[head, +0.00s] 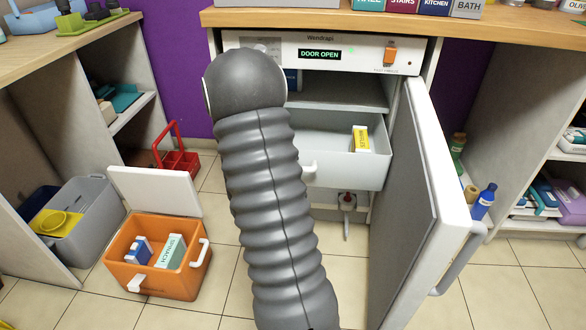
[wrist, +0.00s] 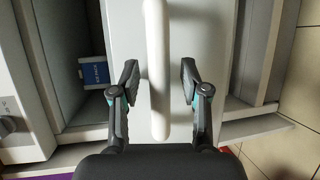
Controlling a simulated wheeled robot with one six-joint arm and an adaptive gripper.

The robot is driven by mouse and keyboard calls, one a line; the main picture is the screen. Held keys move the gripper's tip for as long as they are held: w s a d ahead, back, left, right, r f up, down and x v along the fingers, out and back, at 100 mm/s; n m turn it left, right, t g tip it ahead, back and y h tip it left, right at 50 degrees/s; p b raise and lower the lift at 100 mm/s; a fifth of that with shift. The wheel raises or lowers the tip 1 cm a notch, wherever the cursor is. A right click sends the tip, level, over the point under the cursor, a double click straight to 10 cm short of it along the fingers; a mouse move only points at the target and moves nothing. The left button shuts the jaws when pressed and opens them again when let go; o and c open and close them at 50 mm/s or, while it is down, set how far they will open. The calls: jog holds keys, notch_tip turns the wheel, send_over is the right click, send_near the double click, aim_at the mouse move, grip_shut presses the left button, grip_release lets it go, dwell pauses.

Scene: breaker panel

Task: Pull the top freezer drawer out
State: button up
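In the head view the freezer (head: 320,38) stands open, its display reading DOOR OPEN. A pale drawer (head: 345,172) with a yellow box (head: 361,139) in it shows below a grey shelf. The end of a white handle (head: 309,172) shows beside my arm, which hides the rest of it and my gripper. In the wrist view my gripper (wrist: 158,82) is open, with one finger on each side of a white bar handle (wrist: 157,50) on a white drawer front (wrist: 122,30). Gaps show between fingers and handle.
The open freezer door (head: 415,210) stands to the right. An orange cooler (head: 150,275) with its lid up is on the floor at left, near a red caddy (head: 178,160). A blue ice pack (wrist: 92,71) lies inside the freezer.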

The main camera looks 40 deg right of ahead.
jog(key=shift+w+a, duration=0.1)
jog(key=shift+a, duration=0.05)
jog(key=shift+a, duration=0.25)
jog(key=v, duration=1.1)
jog(key=shift+s, duration=0.25)
jog(key=shift+a, duration=0.15)
